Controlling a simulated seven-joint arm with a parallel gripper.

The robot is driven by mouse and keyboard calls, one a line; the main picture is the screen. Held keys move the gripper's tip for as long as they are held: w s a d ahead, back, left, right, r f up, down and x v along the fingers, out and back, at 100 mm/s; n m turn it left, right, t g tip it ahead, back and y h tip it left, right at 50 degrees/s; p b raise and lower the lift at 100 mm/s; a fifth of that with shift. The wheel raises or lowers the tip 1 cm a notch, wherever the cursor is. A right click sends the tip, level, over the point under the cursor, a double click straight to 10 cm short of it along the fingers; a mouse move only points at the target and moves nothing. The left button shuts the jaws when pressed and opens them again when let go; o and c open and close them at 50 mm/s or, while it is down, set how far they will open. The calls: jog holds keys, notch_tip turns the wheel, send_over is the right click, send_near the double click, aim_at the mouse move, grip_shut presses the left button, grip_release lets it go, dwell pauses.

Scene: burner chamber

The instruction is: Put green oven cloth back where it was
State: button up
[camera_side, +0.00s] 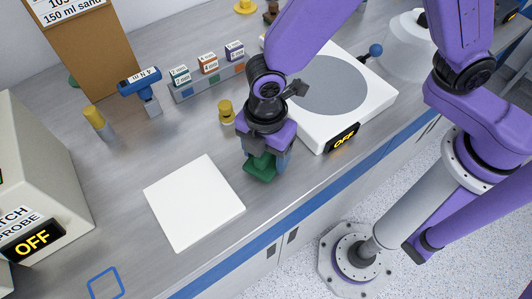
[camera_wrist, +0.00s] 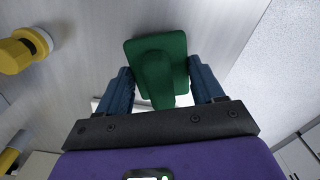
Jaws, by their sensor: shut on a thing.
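The green oven cloth (camera_side: 260,167) is under my gripper (camera_side: 266,160), near the bench's front edge, between the white square plate and the hotplate. In the wrist view the cloth (camera_wrist: 157,62) shows as a flat green piece with a raised middle part. The blue fingers of my gripper (camera_wrist: 158,90) are on both sides of that raised part, shut on it. The fingers hide part of the cloth in the side view. I cannot tell whether its underside touches the bench.
A white square plate (camera_side: 194,202) lies left of my gripper. The hotplate (camera_side: 375,98), marked OFF, is to the right. A yellow-topped small item (camera_side: 227,112) stands behind. A blue-handled tool (camera_side: 140,84) and labelled blocks (camera_side: 208,64) are farther back. A blue square outline (camera_side: 105,284) marks the front-left bench.

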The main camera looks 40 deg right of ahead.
jog(key=shift+f, duration=0.55)
jog(key=shift+f, duration=0.15)
jog(key=o, duration=1)
notch_tip(320, 180, up, 12)
jog(key=shift+r, duration=0.15)
jog(key=s+d+m, duration=0.3)
jog(key=d, duration=0.6)
jog(key=s+d+r+m, duration=0.1)
jog(key=s+d+m, duration=0.2)
jog(key=d, duration=0.6)
jog(key=s+d+m, duration=0.4)
jog(key=d, duration=0.5)
jog(key=shift+s+d+r, duration=0.15)
jog(key=shift+s+d, duration=0.2)
